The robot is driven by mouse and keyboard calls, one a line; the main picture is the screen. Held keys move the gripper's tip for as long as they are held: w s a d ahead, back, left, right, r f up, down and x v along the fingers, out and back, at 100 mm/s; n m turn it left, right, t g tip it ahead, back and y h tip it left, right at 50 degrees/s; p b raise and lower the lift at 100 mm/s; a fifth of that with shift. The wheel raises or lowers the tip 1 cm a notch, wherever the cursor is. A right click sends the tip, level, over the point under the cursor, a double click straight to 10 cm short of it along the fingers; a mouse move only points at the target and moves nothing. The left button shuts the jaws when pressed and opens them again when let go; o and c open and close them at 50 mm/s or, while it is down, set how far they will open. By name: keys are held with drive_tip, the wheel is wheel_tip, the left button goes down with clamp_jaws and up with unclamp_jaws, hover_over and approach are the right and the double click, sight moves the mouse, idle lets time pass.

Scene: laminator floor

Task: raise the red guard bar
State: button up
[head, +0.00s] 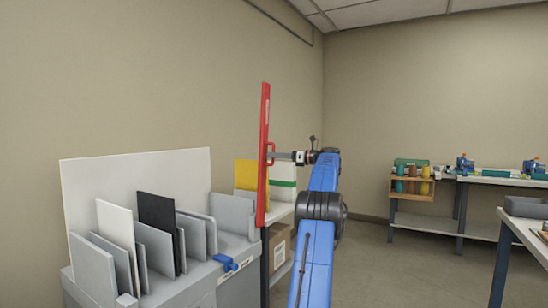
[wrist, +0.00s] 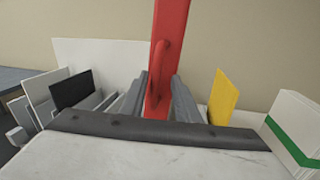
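The red guard bar (head: 264,150) stands upright, nearly vertical, at the right end of the grey laminator unit (head: 193,293) in the head view. A red loop handle sticks out from its side. In the wrist view the bar (wrist: 169,60) rises through the middle, with its handle (wrist: 161,75) facing me. My gripper (head: 275,155) is at the handle, its two grey fingers (wrist: 160,97) on either side of it in the wrist view. Whether the fingers press on the handle is hard to see.
Several upright boards, one black (head: 158,225), stand in slots on the unit, with a blue knob (head: 225,262) at its front. A yellow sheet (head: 247,174) and a green-striped white box (head: 283,183) sit behind the bar. A workbench (head: 497,180) stands at right; floor between is clear.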

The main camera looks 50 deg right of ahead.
drive_tip(key=v, duration=1.6)
drive_tip(key=shift+s, duration=0.2)
drive_tip(key=shift+d+f, duration=0.15)
